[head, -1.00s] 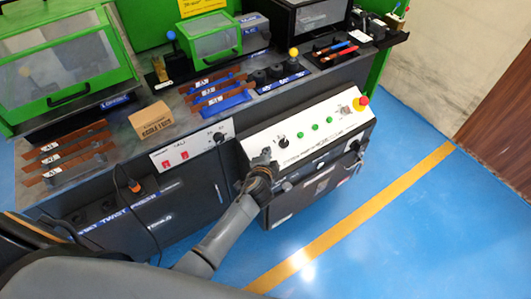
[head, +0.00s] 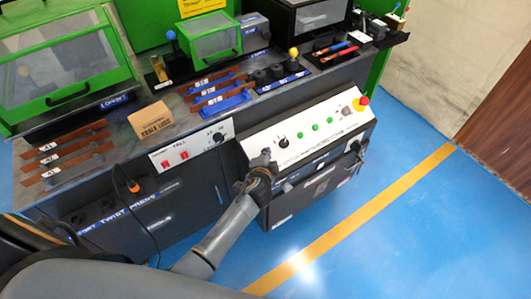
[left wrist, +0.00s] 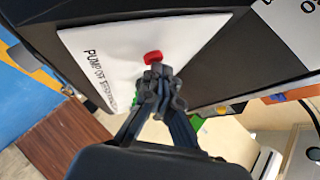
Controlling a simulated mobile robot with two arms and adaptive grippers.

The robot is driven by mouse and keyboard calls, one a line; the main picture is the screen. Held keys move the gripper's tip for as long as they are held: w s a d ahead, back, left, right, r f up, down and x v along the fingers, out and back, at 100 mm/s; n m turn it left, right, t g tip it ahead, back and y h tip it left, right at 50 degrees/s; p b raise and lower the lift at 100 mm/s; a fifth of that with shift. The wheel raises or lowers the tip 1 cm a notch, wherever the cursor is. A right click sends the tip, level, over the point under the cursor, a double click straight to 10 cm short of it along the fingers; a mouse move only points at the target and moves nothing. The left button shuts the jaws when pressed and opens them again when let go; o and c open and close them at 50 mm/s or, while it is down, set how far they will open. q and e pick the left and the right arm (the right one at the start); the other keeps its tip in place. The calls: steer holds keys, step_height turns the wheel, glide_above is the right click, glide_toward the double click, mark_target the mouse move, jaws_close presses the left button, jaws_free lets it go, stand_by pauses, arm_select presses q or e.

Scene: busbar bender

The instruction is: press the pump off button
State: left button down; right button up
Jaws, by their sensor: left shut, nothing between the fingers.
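The white sloped control panel (head: 318,127) is on the front of the dark cabinet, and it also shows in the left wrist view (left wrist: 100,62). The red pump off button (left wrist: 153,57) stands out from it, beside the printed words that begin "PUMP OFF". My left gripper (left wrist: 158,75) is shut and empty, its fingertips right by the button; I cannot tell whether they touch it. In the head view my left gripper (head: 262,158) is at the panel's left end and hides the button. My right gripper is in neither view.
On the panel are a black knob (head: 284,143), several green buttons (head: 315,127) and a red emergency stop (head: 363,101) on yellow. A second panel with red switches (head: 192,149) lies to the left. The blue floor to the right is clear.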

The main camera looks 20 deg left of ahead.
arm_select(q)
steer(key=shift+s+d+r+p, duration=0.15)
steer(key=shift+s+r+p, duration=0.05)
steer(key=shift+r+p, duration=0.2)
steer(key=shift+s+d+r+p, duration=0.1)
steer(key=shift+s+r+p, duration=0.05)
steer(key=shift+r+p, duration=0.25)
steer(key=r+p, duration=0.1)
steer(key=s+d+r+p, duration=0.1)
steer(key=r, duration=0.1)
steer(key=d+r+p, duration=0.1)
steer(key=shift+s+r+p, duration=0.15)
steer(key=shift+r+p, duration=0.1)
steer(key=shift+p, duration=0.15)
steer(key=shift+a, duration=0.1)
